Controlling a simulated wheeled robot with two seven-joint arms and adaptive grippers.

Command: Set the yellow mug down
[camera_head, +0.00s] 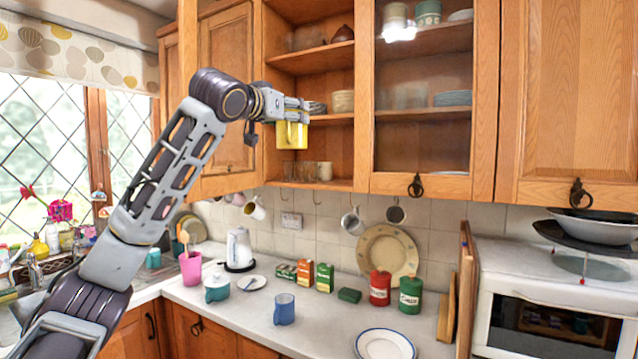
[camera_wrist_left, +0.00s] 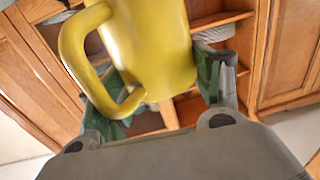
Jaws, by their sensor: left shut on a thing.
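The yellow mug (camera_head: 292,135) is up in front of the open wall-cupboard shelves, well above the counter. My left gripper (camera_head: 300,112) is shut on it; the arm comes in from the left and partly hides the mug's top. In the left wrist view the mug (camera_wrist_left: 150,50) fills the space between the two fingers (camera_wrist_left: 165,88), with its handle toward the left. I cannot tell whether anything touches the mug besides the gripper. My right gripper is not in view.
The open cupboard's lower shelf (camera_head: 340,184) holds several glasses; stacked bowls (camera_head: 343,101) stand on the shelf above. A glass-fronted door (camera_head: 423,100) is to the right. The worktop (camera_head: 325,325) below holds a blue mug (camera_head: 284,309), canisters and a plate (camera_head: 385,345), with bare patches between.

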